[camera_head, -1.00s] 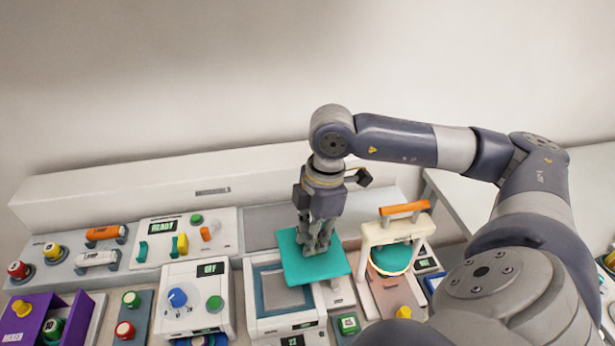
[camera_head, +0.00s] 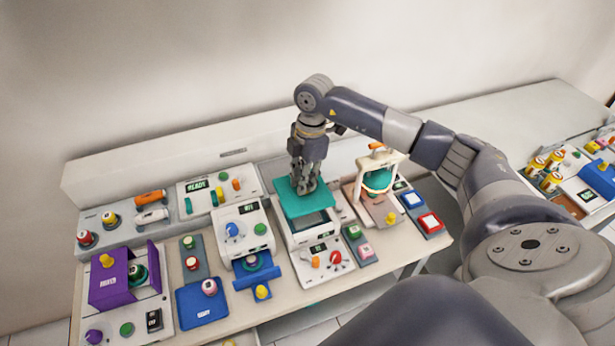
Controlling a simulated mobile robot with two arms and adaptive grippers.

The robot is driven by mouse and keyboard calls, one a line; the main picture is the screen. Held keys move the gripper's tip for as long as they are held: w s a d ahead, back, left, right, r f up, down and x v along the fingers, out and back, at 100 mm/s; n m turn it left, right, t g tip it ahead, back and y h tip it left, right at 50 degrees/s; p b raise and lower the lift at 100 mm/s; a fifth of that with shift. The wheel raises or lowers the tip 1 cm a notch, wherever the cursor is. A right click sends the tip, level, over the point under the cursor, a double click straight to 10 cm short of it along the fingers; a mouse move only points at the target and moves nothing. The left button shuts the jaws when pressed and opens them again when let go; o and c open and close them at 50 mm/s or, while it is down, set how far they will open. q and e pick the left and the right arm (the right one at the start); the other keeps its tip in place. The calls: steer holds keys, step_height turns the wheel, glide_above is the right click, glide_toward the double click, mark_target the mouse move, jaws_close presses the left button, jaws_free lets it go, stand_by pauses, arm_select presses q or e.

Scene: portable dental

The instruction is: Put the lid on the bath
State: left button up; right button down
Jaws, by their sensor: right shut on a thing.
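The teal lid (camera_head: 308,204) is a flat square plate in the middle of the head view. My right gripper (camera_head: 304,187) points down and is shut on the lid's handle, which the fingers hide. The bath (camera_head: 307,238) is a white box with an open top and a front panel with red and orange controls. The lid covers the back part of the bath's opening in the picture, and the front part of the opening shows. I cannot tell whether the lid touches the rim. My left gripper is not in view.
A white frame press (camera_head: 375,166) with a teal disc stands close to the right of the bath. A white device with a blue knob (camera_head: 240,234) stands close to its left. A purple mixer box (camera_head: 118,279) is at the front left. A second table is at the far right.

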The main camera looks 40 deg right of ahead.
steer(key=shift+w+d+f+b, duration=0.1)
steer(key=shift+d+f+b, duration=0.1)
steer(key=shift+f+b, duration=0.3)
steer(key=shift+f, duration=0.5)
steer(key=shift+f+b, duration=0.75)
steer(key=shift+b, duration=0.05)
steer(key=shift+a+f+b, duration=0.1)
steer(key=shift+f+b, duration=0.55)
steer(key=shift+f, duration=0.15)
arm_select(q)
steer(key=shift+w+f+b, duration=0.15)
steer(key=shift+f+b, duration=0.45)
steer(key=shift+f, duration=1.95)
arm_select(e)
steer(key=shift+f, duration=1.1)
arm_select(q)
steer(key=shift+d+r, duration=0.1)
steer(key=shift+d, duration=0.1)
arm_select(e)
steer(key=c, duration=1.4)
jaws_free()
steer(key=r, duration=0.4)
steer(key=d+r, duration=0.1)
steer(key=r, duration=0.7)
steer(key=shift+d, duration=0.25)
